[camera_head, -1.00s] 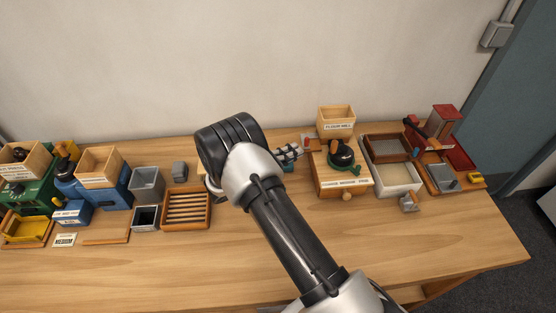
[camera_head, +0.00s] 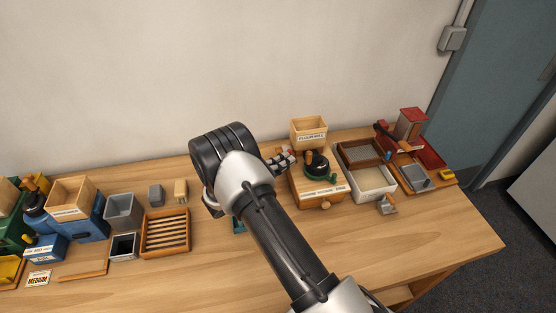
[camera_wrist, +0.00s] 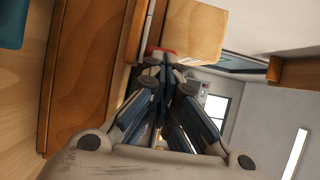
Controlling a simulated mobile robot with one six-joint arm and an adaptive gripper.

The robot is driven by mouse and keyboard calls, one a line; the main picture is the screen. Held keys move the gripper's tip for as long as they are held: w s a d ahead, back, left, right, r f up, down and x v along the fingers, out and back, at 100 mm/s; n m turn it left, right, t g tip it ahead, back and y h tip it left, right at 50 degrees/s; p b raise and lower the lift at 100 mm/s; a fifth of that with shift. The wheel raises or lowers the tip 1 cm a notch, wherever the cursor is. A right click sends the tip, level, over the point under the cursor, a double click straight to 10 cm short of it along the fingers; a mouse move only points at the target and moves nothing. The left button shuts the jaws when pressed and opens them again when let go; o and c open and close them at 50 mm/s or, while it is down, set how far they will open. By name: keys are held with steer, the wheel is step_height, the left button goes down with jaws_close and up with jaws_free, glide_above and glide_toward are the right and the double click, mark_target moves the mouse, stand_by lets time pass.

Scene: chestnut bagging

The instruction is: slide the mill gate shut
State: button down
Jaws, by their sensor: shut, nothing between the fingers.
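The mill (camera_head: 316,190) is a wooden box with a dark knob, a green ring and a label on its front. It stands right of the middle in the head view. A small red part (camera_wrist: 162,50) shows just beyond my fingertips in the wrist view, at the mill's back left; I cannot tell if it is the gate. My gripper (camera_head: 285,158) is shut and empty at the mill's left rear corner. In the wrist view its fingertips (camera_wrist: 165,72) are close together beside the wooden wall. I cannot tell whether they touch the red part.
A labelled wooden box (camera_head: 309,134) stands behind the mill. A tray (camera_head: 375,198) and a red-topped machine (camera_head: 408,125) are to the right. A slatted rack (camera_head: 166,244) and grey bins (camera_head: 122,212) are at left.

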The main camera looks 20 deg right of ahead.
steer(key=v, duration=1.2)
steer(key=shift+r, duration=0.15)
stand_by(0.5)
